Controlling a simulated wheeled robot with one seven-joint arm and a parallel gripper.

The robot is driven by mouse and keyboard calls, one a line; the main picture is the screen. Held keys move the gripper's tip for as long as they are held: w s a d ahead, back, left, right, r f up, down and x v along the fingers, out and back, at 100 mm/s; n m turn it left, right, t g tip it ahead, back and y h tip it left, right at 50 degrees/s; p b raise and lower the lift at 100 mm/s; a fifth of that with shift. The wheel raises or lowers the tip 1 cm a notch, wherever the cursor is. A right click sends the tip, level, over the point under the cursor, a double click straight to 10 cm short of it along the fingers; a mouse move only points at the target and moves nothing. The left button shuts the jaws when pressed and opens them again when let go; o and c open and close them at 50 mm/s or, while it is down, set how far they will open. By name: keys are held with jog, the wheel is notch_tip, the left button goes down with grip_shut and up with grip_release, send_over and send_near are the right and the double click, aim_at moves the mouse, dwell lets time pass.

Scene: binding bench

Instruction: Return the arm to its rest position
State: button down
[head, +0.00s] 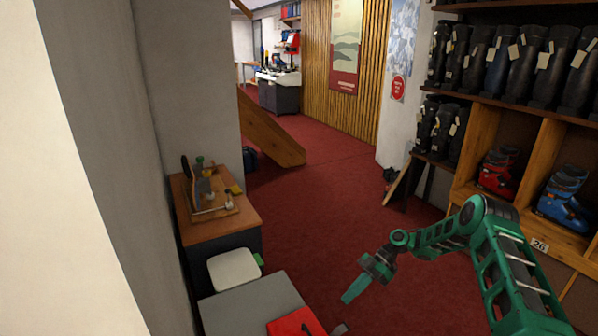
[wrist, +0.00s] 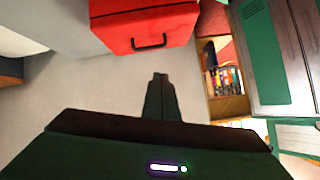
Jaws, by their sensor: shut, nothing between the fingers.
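My green arm reaches in from the lower right of the head view. My gripper (head: 354,288) is at its left end, over the red carpet and to the right of the grey bench top. In the wrist view the gripper fingers (wrist: 160,80) are together, with nothing between them. They appear apart from the red case above them in that picture.
A red case (head: 297,323) with a black handle sits on the grey bench top (head: 245,300); the wrist view shows it too (wrist: 150,28). A wooden bench (head: 240,218) holds tools at left. Boot shelves (head: 475,130) stand at right. Red carpet (head: 330,215) is open between.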

jog(key=s+d+r+m+t+h, duration=0.15)
jog(key=s+d+r+m, duration=0.3)
jog(key=r, duration=0.45)
jog(key=s+d+r+m+t+h, duration=0.1)
jog(key=s+d+r+m+h, duration=0.2)
jog(key=d+r+m, duration=0.5)
jog(key=s+d+r+m+t+h, duration=0.1)
jog(key=s+d+r+h, duration=0.25)
jog(key=r, duration=0.75)
jog(key=s+d+r+m+t, duration=0.1)
jog(key=s+m, duration=0.3)
jog(key=s, duration=0.6)
jog(key=s+d+r+m+h, duration=0.1)
jog(key=s+d+r+m, duration=0.3)
jog(key=s, duration=0.6)
jog(key=s+d+r+m+t, duration=0.1)
jog(key=s+m, duration=0.4)
jog(key=s, duration=0.5)
jog(key=shift+s+d+r+t+h, duration=0.15)
jog(key=shift+d+r+t+h, duration=0.2)
jog(key=shift+d+r, duration=0.35)
jog(key=shift+m, duration=0.25)
jog(key=shift+w+f, duration=0.25)
jog(key=shift+w, duration=0.45)
